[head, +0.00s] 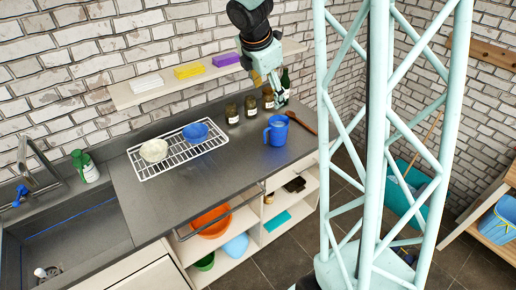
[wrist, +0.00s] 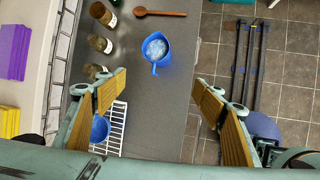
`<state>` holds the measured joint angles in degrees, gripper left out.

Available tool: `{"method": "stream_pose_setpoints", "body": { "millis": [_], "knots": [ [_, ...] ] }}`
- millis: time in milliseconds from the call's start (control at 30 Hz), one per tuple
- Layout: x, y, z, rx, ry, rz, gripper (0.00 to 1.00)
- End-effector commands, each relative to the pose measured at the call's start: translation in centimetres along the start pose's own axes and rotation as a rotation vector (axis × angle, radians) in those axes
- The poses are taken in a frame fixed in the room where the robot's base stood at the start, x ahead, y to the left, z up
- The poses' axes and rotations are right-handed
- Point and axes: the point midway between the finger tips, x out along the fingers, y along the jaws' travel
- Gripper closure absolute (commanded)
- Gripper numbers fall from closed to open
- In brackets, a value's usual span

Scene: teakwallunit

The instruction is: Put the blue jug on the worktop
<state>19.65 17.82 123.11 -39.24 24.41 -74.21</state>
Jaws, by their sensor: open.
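The blue jug (head: 276,131) stands upright on the dark grey worktop (head: 190,190), near its right end. In the wrist view the jug (wrist: 155,52) is seen from above, with its handle toward my gripper; its inside looks pale and speckled. My gripper (head: 269,88) is above the worktop, close to the wall shelf. It is open and empty. In the wrist view its two fingers (wrist: 158,98) are wide apart, and the jug shows beyond them, in the gap and apart from both.
Several dark-lidded jars (head: 250,106), a dark bottle (head: 285,82) and a wooden spoon (head: 301,123) are near the jug. A wire rack (head: 150,174) holds a white bowl (head: 153,150) and a blue bowl (head: 195,132). The wall shelf (head: 125,97) is behind. The front-middle worktop is clear.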

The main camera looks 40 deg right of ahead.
Motion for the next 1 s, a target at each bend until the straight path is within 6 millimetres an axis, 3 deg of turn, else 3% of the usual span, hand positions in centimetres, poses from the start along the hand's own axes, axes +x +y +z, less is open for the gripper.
{"method": "stream_pose_setpoints", "body": {
  "millis": [400,1000],
  "knots": [
    [-8.8,-3.0,-2.6,0.291,0.017,0.018,0.37],
    [-19.4,-9.5,-7.2,0.700,0.083,0.023,0.37]
  ]
}}
